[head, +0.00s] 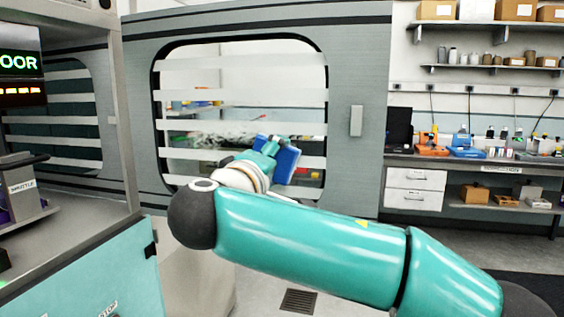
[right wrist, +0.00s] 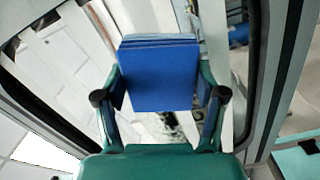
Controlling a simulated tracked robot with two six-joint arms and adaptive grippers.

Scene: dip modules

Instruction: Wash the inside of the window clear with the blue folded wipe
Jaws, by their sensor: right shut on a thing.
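The window (head: 240,62) is a rounded pane with a black seal and pale horizontal bands, set in a grey wall. A dark speckled smear (head: 192,139) lies across its middle; dark specks also show behind the wipe in the right wrist view. My right gripper (head: 272,150) is in front of the window's lower right part, shut on the blue folded wipe (head: 286,161). In the right wrist view the wipe (right wrist: 160,75) sits between both fingers, its folded layers at the top edge. I cannot tell whether it touches the glass. My left gripper is not in view.
A grey handle plate (head: 356,120) is on the wall right of the window. A bench (head: 480,160) with bottles and orange and blue trays stands at the right. A machine with a lit display (head: 20,65) and a teal panel (head: 90,270) stands at the left.

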